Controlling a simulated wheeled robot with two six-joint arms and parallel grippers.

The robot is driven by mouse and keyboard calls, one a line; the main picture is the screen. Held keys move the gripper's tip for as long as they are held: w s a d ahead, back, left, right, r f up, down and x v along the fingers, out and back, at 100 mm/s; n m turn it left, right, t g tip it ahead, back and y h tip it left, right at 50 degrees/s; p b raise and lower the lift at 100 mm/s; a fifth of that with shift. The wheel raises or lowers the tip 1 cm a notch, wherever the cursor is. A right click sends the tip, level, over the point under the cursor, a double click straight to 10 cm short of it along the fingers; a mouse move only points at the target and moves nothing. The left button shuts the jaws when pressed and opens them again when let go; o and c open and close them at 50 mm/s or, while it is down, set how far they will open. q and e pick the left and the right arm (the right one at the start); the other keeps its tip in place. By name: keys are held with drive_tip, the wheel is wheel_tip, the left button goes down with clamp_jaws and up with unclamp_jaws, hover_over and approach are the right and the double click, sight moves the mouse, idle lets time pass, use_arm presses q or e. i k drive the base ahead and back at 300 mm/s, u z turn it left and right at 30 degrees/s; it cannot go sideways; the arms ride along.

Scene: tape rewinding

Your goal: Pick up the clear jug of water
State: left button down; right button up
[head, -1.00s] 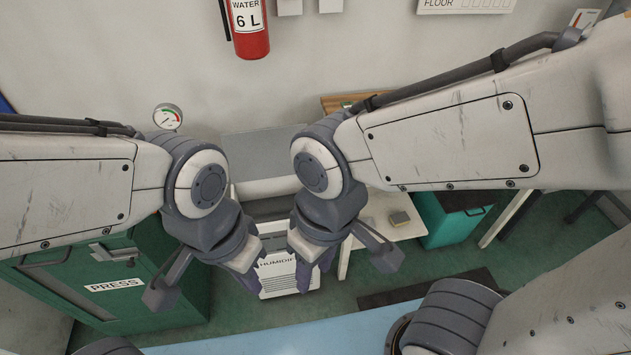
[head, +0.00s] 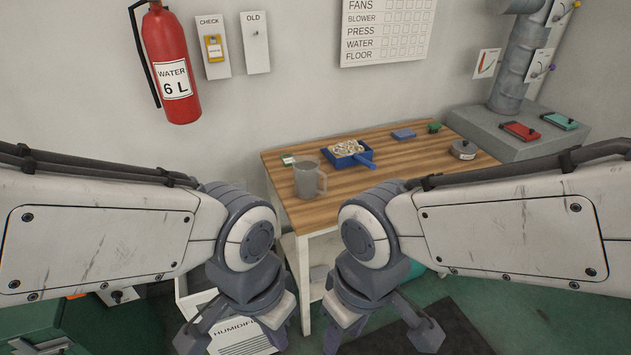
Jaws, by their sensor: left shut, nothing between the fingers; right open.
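The clear jug (head: 307,179) stands upright near the left front part of a wooden table (head: 420,160), with its handle to the right. It looks greyish, and its water level cannot be made out. My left gripper (head: 276,328) is shut and empty, low in front of the table and below the jug. My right gripper (head: 336,330) is open and empty, beside the left one. Both grippers are apart from the jug. Their fingertips are only partly visible.
A blue pan (head: 368,164) with pale contents sits right of the jug. A blue block (head: 404,134), green item (head: 434,127) and lidded grey pot (head: 464,150) are farther right. A white humidifier box (head: 240,340) stands on the floor. The table's front middle is clear.

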sight(306, 172)
drive_tip(key=z, duration=0.95)
drive_tip(key=k, duration=1.25)
drive_tip(key=z, duration=1)
drive_tip(key=i, duration=0.8)
drive_tip(key=u, duration=0.3)
drive_tip(key=i, duration=2)
drive_tip(key=u, duration=0.6)
drive_tip(key=i, duration=1)
drive_tip(key=u, duration=1.7)
drive_tip(key=i, duration=0.85)
drive_tip(key=u, duration=1.1)
drive_tip(key=i, duration=0.2)
drive_tip(key=u, duration=0.15)
